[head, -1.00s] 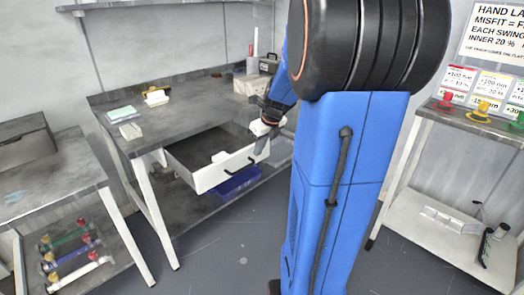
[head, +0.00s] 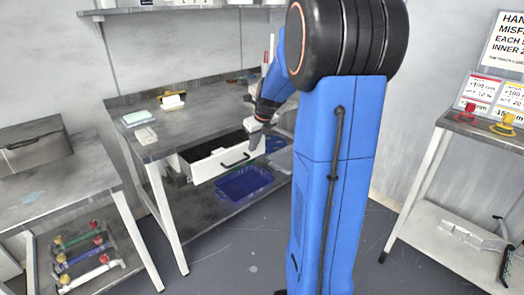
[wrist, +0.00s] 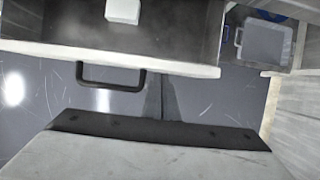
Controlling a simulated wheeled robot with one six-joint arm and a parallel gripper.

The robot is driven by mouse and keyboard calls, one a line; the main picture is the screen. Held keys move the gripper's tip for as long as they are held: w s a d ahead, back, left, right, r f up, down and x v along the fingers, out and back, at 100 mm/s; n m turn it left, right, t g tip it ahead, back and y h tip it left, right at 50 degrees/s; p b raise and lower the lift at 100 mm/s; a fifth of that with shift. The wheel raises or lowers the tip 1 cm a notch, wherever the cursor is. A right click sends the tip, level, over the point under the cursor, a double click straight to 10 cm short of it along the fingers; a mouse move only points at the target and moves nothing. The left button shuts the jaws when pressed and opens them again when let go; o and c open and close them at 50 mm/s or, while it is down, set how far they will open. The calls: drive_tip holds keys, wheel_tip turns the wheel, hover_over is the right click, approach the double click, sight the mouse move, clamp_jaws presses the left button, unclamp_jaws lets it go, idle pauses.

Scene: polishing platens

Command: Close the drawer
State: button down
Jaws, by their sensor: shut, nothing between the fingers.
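The drawer (head: 208,166) under the grey bench is white-fronted with a dark handle (head: 236,160). It stands partly open, with a dark gap showing above its front. In the wrist view the drawer front (wrist: 200,69) runs across the picture, with the handle (wrist: 111,86) left of the fingers. A small white block (wrist: 123,11) lies inside. My gripper (head: 257,143) is shut and empty at the right end of the drawer front. In the wrist view my fingers (wrist: 161,98) reach up to the front; whether they touch it I cannot tell.
A blue bin (head: 243,184) sits on the shelf below the drawer. The bench top (head: 190,122) holds small blocks and pads at its left. Another bench (head: 60,182) stands at the left, and a stand with coloured knobs (head: 475,128) at the right. The floor in front is clear.

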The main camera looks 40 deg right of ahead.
drive_tip(key=w, duration=0.7)
drive_tip(key=shift+w+a, duration=0.1)
